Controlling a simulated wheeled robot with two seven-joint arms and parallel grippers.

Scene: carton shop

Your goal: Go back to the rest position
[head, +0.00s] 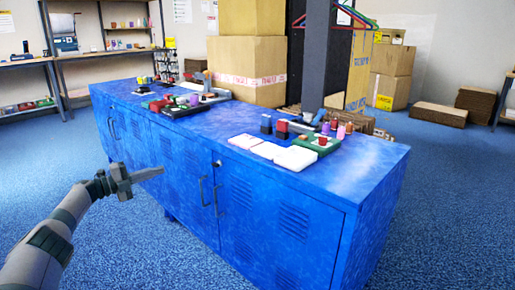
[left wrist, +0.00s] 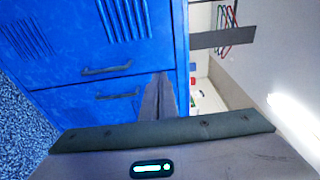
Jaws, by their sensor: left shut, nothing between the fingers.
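My left gripper (head: 146,175) is in the head view at the left, in front of the blue locker cabinet (head: 180,160). Its fingers are together with nothing between them. In the left wrist view the shut fingers (left wrist: 158,100) point towards the blue doors (left wrist: 70,45) and their dark handles. I cannot tell whether they touch the doors; the head view suggests a gap. My right gripper is not in either view.
The cabinet top holds white trays (head: 294,158), a green tray (head: 318,142) with small items, and more items (head: 185,100) at its far end. Large cartons (head: 248,70) stand behind, beside a grey post (head: 317,60). Blue carpet (head: 125,240) is clear at the front left.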

